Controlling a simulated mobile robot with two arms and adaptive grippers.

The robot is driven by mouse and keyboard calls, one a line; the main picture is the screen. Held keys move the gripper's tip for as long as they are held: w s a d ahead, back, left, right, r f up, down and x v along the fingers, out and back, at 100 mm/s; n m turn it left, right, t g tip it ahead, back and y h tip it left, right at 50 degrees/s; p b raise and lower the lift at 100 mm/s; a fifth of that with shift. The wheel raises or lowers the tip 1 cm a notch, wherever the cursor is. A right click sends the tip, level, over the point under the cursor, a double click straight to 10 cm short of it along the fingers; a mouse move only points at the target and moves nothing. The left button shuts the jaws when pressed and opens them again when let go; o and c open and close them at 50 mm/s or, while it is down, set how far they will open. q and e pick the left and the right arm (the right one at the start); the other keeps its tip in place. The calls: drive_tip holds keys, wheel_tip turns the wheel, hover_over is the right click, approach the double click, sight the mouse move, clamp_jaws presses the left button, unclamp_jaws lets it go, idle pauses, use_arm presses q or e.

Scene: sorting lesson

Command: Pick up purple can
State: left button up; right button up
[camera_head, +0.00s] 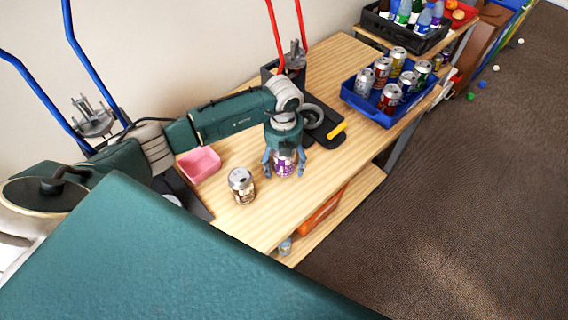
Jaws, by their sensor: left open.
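The purple can (283,167) stands upright on the wooden table. My left gripper (285,172) points down over it, with its open fingers on either side of the can. The gripper's palm hides the top of the can, and I cannot tell whether the fingers touch it. My right gripper is not in view.
A brown-gold can (241,186) stands just left of the purple can. A pink container (199,164) is behind it. A blue crate (373,113) with several cans stands toward the far right end, beyond a black stand (322,127) with a yellow part. A black crate (405,36) holds bottles.

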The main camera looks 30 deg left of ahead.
use_arm(q)
drive_tip(key=c, duration=0.9)
drive_tip(key=shift+o, duration=0.2)
drive_tip(key=shift+r, duration=0.15)
